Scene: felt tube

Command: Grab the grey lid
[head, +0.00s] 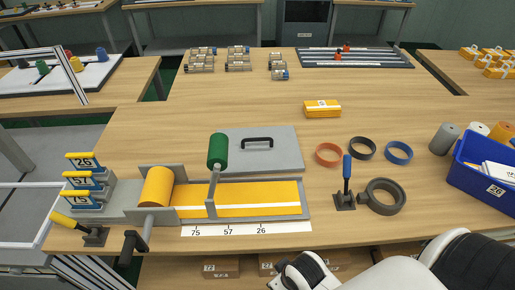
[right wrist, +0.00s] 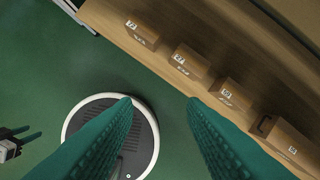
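The grey lid (head: 284,155) is a flat grey plate with a black bar handle (head: 257,142) on top. It lies on the table at the middle, behind the yellow felt strip, and a green roller (head: 217,150) overlaps its left edge. My right gripper (right wrist: 160,100) is open and empty in the right wrist view, with two green ribbed fingers spread over the floor, below table height and away from the lid. My left gripper (right wrist: 36,131) shows small at the left edge of the right wrist view, its two prongs apart and empty. Neither gripper shows in the head view.
The yellow felt strip (head: 255,192) lies in a grey tray in front of the lid. An upright blue-handled lever (head: 347,175) and several rings (head: 328,154) are to the right. A blue bin (head: 480,170) stands far right. Cardboard boxes (right wrist: 190,62) sit on a shelf below.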

